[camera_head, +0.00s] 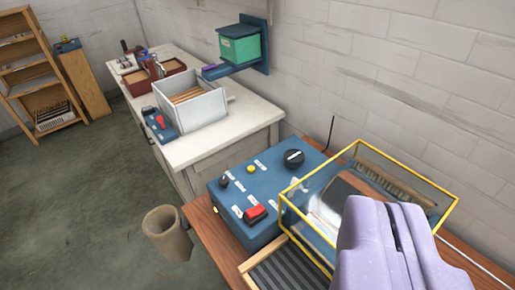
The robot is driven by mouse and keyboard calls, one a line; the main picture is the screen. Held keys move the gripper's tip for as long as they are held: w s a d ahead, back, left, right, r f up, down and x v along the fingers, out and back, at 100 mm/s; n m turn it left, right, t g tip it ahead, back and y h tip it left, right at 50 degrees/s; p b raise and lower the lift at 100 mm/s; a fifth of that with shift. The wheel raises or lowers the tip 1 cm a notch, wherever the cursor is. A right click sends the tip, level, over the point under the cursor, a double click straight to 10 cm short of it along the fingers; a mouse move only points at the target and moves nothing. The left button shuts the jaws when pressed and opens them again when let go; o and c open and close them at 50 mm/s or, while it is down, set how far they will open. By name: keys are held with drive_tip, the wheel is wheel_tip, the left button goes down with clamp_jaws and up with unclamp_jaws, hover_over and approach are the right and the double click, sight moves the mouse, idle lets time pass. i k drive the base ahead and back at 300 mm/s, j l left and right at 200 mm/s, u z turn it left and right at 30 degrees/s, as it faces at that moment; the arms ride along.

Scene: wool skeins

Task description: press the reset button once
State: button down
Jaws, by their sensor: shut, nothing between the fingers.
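A blue control box (232,192) stands on the wooden bench in the middle of the view. The white labels are too small to read, so I cannot tell which control is the reset button. My lavender gripper (392,208) is at the lower right, its fingers shut and empty. In the picture it is right of the box and apart from it, overlapping the yellow-framed guard.
The yellow-framed clear guard (352,150) stands right of the box over a machine, with a ribbed dark belt (289,274) in front. A tan bin (167,232) stands on the floor at left. A pale bench (213,143) holds a grey crate (192,104) and another blue box (158,126).

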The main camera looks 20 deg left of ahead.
sight(250, 168)
drive_tip(key=i+j+z, duration=0.2)
drive_tip(key=i+j, duration=0.2)
drive_tip(key=j, duration=0.25)
drive_tip(key=i+j+z, duration=0.1)
drive_tip(key=j, duration=0.25)
drive_tip(key=i+j+z, duration=0.1)
drive_tip(key=i+j, duration=0.2)
drive_tip(key=i+j+z, duration=0.1)
drive_tip(key=j, duration=0.3)
drive_tip(key=i+j+z, duration=0.1)
drive_tip(key=j, duration=0.3)
drive_tip(key=i+j, duration=0.25)
drive_tip(key=j, duration=0.15)
drive_tip(key=l+z, duration=0.05)
